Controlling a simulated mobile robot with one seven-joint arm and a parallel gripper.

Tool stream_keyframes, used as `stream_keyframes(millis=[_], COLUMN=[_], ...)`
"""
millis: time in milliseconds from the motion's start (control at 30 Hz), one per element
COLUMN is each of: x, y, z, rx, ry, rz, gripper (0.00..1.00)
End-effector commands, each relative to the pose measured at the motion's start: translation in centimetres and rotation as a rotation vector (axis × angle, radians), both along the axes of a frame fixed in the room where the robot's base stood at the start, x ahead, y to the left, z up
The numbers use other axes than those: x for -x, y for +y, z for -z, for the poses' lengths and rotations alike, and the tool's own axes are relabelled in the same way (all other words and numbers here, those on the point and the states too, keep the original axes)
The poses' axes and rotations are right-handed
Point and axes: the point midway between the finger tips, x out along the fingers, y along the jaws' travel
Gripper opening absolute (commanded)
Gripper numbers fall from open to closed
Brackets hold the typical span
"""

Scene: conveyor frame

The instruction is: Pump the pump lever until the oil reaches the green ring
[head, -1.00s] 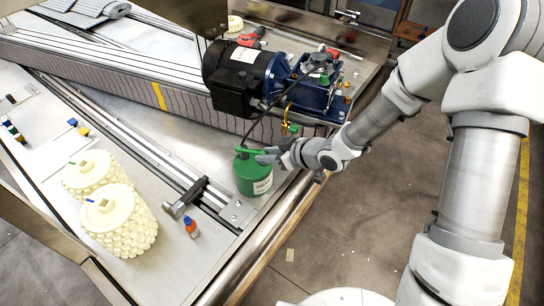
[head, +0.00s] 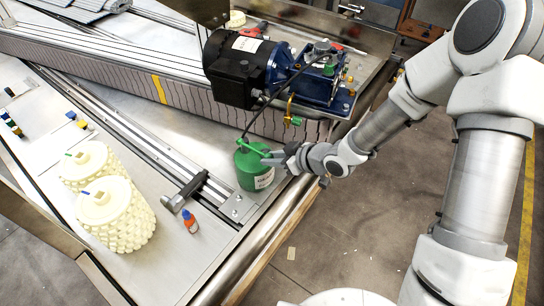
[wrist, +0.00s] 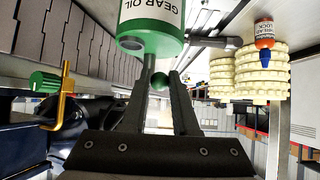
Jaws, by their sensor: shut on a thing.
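A green gear oil can (head: 254,170) stands upright on the bench near its right edge, and it also shows in the wrist view (wrist: 150,18). Its green pump lever (head: 252,149) slopes down to the right from the can's top. My gripper (head: 272,158) is shut on the lever's outer end, right of the can. In the wrist view, the lever's round green end (wrist: 159,82) sits between my fingers (wrist: 160,85). A dark hose runs from the can up to the blue gear unit (head: 318,83). I cannot make out the green ring or the oil level.
A black motor (head: 235,65) adjoins the gear unit on the conveyor frame (head: 185,100). Open floor lies to the right.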

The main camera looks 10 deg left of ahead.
Motion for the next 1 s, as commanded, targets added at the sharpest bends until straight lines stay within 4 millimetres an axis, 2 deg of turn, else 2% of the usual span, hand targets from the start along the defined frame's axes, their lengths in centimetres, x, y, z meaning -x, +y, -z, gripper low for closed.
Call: stream_keyframes(millis=[100, 367, 467, 800, 1000], x=[0.1, 0.1, 0.1, -0.3, -0.4], y=[-0.2, -0.2, -0.1, 0.8, 0.9], z=[1.0, 0.8, 0.3, -3.6, -3.5], rx=[0.004, 0.004, 0.004, 0.000, -0.001], ry=[0.005, 0.005, 0.004, -0.001, 0.000], rz=[0.002, 0.002, 0.001, -0.001, 0.000], gripper=[0.00, 0.00, 0.00, 0.00, 0.00])
